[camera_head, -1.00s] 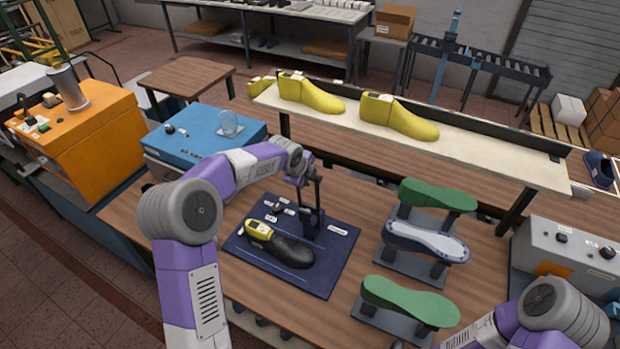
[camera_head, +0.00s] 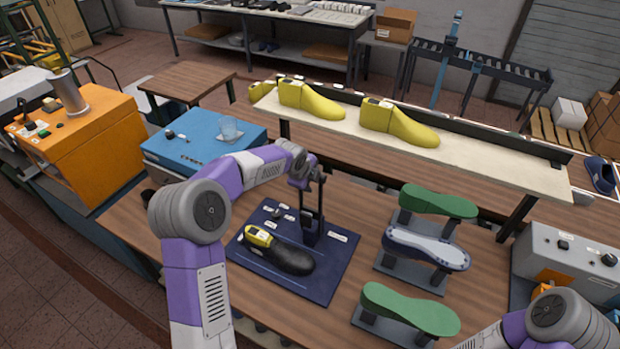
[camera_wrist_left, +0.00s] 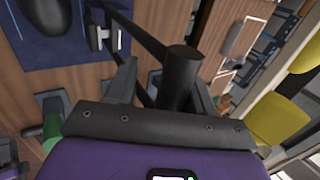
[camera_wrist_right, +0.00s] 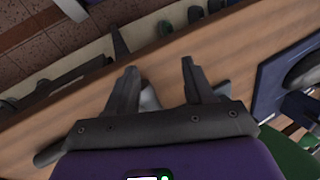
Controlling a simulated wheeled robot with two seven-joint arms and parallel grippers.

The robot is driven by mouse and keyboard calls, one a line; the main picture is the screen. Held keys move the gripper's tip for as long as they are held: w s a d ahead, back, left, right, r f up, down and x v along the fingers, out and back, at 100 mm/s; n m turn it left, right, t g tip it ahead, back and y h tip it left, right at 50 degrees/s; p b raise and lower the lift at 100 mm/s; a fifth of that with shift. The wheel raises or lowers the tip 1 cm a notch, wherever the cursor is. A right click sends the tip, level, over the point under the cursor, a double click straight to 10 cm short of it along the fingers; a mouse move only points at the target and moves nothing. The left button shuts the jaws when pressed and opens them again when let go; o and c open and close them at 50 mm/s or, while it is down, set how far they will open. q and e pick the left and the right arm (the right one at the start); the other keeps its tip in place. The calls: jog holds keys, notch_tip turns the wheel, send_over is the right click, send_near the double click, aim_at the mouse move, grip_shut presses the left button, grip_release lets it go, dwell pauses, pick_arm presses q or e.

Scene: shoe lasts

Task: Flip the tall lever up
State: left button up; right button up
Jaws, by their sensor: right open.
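The tall lever (camera_head: 321,199) is a black arm rising from a small stand on a dark blue board (camera_head: 333,273). Its thick black cylindrical end (camera_wrist_left: 182,70) shows close up in the left wrist view. My left gripper (camera_wrist_left: 163,82) is open, with that cylinder between its fingers, nearer the right finger. A gap shows at the left finger; contact on the right cannot be told. In the head view my left gripper (camera_head: 302,178) is at the lever's top and partly hides it. My right gripper (camera_wrist_right: 160,70) is open and empty over the wooden table.
A black shoe last with a yellow top (camera_head: 280,254) lies on the board beside the lever. Green and blue-white sole forms on stands (camera_head: 410,308) occupy the table to the right. A shelf with yellow lasts (camera_head: 470,157) stands behind; a blue box (camera_head: 195,148) is at the left.

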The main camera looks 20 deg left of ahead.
pick_arm(q)
jog(key=shift+r, duration=0.15)
jog(key=v, duration=0.7)
jog(key=shift+r+b, duration=0.15)
jog(key=shift+b, duration=0.3)
pick_arm(e)
jog(key=shift+f, duration=0.45)
pick_arm(q)
jog(key=shift+s, duration=0.15)
